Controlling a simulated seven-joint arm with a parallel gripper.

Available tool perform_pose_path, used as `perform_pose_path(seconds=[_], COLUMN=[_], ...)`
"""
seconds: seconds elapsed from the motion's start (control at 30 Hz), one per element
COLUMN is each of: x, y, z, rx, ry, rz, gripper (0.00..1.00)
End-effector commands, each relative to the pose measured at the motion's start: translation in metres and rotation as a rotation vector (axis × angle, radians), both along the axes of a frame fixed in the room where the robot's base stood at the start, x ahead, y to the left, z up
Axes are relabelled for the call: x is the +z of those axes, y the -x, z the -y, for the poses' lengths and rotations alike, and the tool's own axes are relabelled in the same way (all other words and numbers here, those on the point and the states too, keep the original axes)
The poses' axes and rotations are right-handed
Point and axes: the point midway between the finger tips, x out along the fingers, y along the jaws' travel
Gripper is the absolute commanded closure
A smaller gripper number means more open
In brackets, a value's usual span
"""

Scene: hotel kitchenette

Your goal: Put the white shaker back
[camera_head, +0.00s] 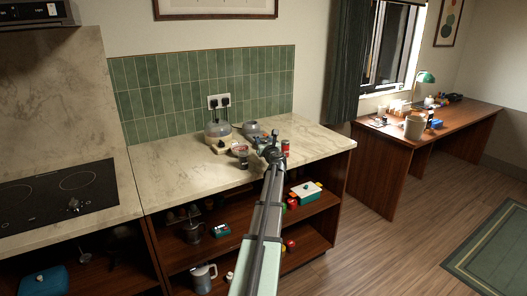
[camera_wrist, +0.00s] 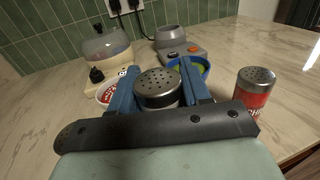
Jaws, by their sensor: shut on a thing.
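A shaker with a perforated metal lid (camera_wrist: 158,82) stands between the two blue fingers of my gripper (camera_wrist: 157,93) in the wrist view. The fingers are shut on its sides. Its body is mostly hidden behind the gripper's dark bar, so I cannot tell its colour or whether it touches the counter. In the head view my gripper (camera_head: 269,153) is at the right part of the marble counter, and the held shaker cannot be made out there.
A red shaker (camera_wrist: 253,92) stands just right of my gripper. A bowl (camera_wrist: 108,91) is at left and a blue-rimmed bowl (camera_wrist: 203,68) behind. Two appliances stand near the tiles (camera_head: 218,132). Free counter (camera_head: 185,170) lies left. Open shelves (camera_head: 215,245) below hold several items.

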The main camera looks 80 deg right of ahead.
Motion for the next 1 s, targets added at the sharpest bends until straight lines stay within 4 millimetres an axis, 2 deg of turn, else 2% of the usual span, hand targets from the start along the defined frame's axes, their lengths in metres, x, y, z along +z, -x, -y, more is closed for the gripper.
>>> perform_pose_path(seconds=[0.33,0.8,0.83,1.0], x=[-0.036,-0.041,-0.041,-0.041], y=[0.000,0.000,0.000,0.000], z=[0.000,0.000,0.000,0.000], rx=[-0.001,-0.001,-0.001,-0.001], ry=[-0.003,-0.001,-0.001,-0.001], rz=[0.001,0.000,0.000,0.000], gripper=[0.86,0.86,0.50,0.34])
